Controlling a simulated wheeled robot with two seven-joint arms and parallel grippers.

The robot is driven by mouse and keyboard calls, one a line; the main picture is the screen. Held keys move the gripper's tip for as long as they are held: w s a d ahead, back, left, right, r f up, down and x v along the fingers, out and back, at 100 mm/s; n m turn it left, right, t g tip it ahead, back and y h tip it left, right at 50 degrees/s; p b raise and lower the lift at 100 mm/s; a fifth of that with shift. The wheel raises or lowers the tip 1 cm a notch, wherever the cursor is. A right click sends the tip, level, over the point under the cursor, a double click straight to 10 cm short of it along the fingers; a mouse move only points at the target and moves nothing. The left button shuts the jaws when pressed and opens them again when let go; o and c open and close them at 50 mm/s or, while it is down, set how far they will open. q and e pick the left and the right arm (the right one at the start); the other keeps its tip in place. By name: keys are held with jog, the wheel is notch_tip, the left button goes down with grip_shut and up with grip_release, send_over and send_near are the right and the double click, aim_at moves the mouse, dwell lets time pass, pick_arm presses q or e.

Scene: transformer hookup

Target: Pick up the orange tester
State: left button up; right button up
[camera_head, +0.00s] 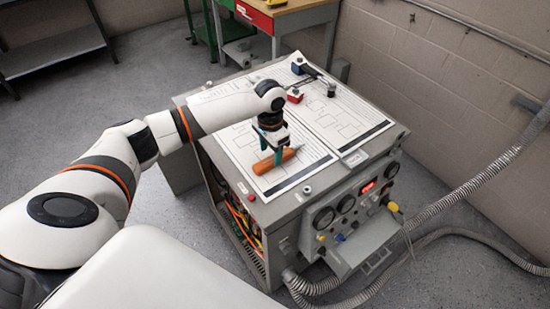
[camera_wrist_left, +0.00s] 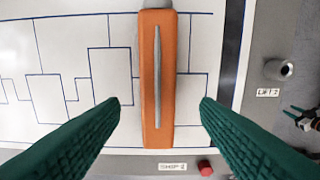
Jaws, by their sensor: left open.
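The orange tester (camera_head: 266,165) lies on a white diagram sheet on top of the grey cabinet, in the head view. In the left wrist view the tester (camera_wrist_left: 160,75) is a long orange body with a grey strip along its middle. My left gripper (camera_head: 270,150) is over the tester, pointing down, and partly covers it in the head view. In the left wrist view its green fingers (camera_wrist_left: 160,105) are apart, one on each side of the tester, with gaps between. My right gripper is not in view.
The grey cabinet (camera_head: 292,202) has a front panel with gauges and a red display. A ribbed hose (camera_head: 480,185) runs at the right.

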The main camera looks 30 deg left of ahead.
aim_at(271, 160)
pick_arm(q)
notch_tip(271, 160, down, 2)
jog(key=shift+a+f, duration=0.1)
jog(key=shift+f, duration=0.65)
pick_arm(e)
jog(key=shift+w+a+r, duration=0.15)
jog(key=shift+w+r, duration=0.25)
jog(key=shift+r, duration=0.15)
